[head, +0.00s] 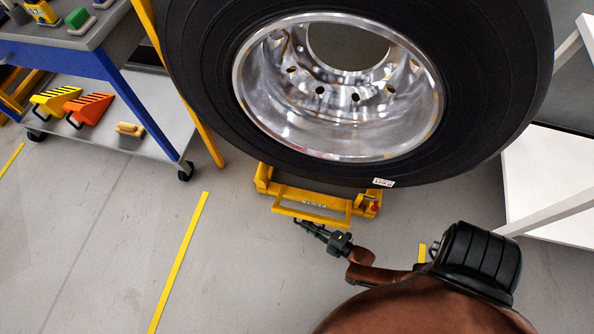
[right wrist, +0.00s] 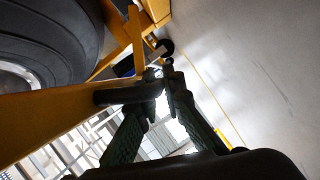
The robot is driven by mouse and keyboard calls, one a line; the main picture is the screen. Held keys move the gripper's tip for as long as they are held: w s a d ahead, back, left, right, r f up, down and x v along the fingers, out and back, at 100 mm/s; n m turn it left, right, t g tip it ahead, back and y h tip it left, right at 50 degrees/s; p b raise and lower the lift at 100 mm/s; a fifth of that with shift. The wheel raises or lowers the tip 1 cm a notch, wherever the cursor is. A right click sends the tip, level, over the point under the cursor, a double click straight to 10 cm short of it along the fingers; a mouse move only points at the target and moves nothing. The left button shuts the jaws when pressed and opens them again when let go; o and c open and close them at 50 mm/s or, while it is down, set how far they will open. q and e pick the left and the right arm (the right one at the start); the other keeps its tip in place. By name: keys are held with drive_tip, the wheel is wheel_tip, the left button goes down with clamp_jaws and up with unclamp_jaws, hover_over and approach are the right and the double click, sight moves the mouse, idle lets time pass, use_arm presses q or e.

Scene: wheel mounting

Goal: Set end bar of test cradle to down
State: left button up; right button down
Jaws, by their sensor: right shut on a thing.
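The yellow test cradle (head: 262,182) stands on the floor under the big tyre in the head view. Its end bar (head: 312,213) is a yellow bar on the near side, standing out from the frame; I cannot tell its exact angle. My right gripper (head: 300,222) reaches in from the lower right and is at the bar's lower edge. In the right wrist view, the two green-grey fingers (right wrist: 165,82) are closed on a dark, shaded stretch of bar (right wrist: 125,94). The fingers partly hide the bar there. My left gripper is not in view.
The wheel with its black tyre (head: 490,105) stands over the cradle. A blue-framed cart (head: 140,82) with chocks is at left, a white stand (head: 550,185) at right. Grey floor with a yellow line (head: 180,262) is clear at lower left.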

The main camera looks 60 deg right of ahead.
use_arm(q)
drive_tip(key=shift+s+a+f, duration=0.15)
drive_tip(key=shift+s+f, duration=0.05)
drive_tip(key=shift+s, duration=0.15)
use_arm(e)
drive_tip(key=shift+s+f, duration=0.2)
drive_tip(key=shift+f, duration=0.2)
drive_tip(key=c, duration=2.2)
unclamp_jaws()
drive_tip(key=shift+f, duration=0.1)
drive_tip(key=shift+o, duration=0.8)
drive_tip(key=shift+w, duration=0.1)
drive_tip(key=s+r, duration=0.1)
drive_tip(key=s, duration=0.6)
drive_tip(key=shift+s, duration=0.25)
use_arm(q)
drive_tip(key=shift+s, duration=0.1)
